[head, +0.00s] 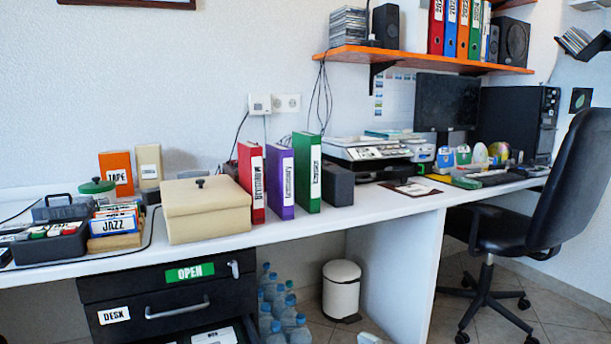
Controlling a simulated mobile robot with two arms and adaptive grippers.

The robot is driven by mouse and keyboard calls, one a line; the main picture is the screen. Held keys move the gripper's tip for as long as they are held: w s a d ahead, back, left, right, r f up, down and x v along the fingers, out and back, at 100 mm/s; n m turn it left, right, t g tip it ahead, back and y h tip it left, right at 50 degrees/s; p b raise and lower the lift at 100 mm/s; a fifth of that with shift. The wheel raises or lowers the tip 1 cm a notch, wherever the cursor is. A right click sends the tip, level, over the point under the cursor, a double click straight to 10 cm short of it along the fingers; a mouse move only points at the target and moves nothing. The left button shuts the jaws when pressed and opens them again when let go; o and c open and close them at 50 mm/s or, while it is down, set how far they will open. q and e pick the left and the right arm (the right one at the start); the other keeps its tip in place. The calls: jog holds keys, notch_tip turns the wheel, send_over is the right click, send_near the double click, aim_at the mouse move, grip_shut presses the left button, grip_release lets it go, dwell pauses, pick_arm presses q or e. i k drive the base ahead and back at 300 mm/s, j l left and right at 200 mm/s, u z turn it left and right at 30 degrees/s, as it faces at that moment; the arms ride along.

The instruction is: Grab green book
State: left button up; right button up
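A green book (307,172) stands upright on the white desk in the head view, with a white label on its spine. A purple book (280,182) stands to its left, and a red book (250,182) stands left of that, both upright. A dark box-like object (338,186) is close by on the right of the green book. Neither of my grippers shows in the head view.
A beige lidded box (206,210) sits left of the books on the desk (375,214). A printer (366,150) stands to the right. An orange shelf (420,59) above holds several binders, one of them green (475,28). An office chair (560,190) is at right.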

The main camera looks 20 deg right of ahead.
aim_at(307, 146)
jog(key=i+l+u, duration=0.1)
jog(key=l, duration=0.25)
jog(key=i+l+u, duration=0.25)
jog(key=l, duration=0.45)
jog(key=i+l+u, duration=0.1)
jog(key=i+l, duration=0.15)
jog(key=l, duration=0.15)
